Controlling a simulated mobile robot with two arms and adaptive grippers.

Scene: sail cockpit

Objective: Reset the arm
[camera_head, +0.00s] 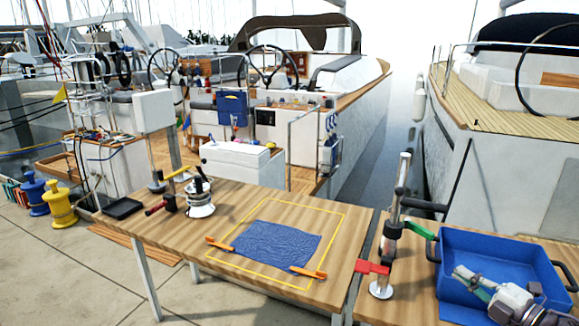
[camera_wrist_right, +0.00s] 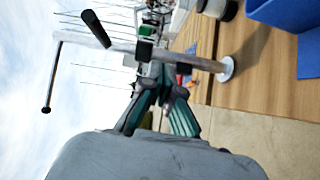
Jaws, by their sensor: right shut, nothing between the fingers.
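My right gripper (camera_head: 468,279) shows in the head view at the lower right, in front of or over the blue bin (camera_head: 482,240). Its arm comes in from the lower right edge. In the right wrist view my right gripper (camera_wrist_right: 160,88) has its teal-lined fingers closed, with nothing held. Beyond it in that view stands a metal post, tilted by the camera's roll. The head view cannot settle the gripper's height relative to the bin rim. My left gripper is not in view.
A metal post (camera_head: 396,225) with black, green and red handles stands left of the bin. A blue cloth (camera_head: 277,245) with orange clips lies inside a yellow outline on the wooden table (camera_head: 240,194). A winch (camera_head: 200,202) and black tray (camera_head: 122,208) stand at its left.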

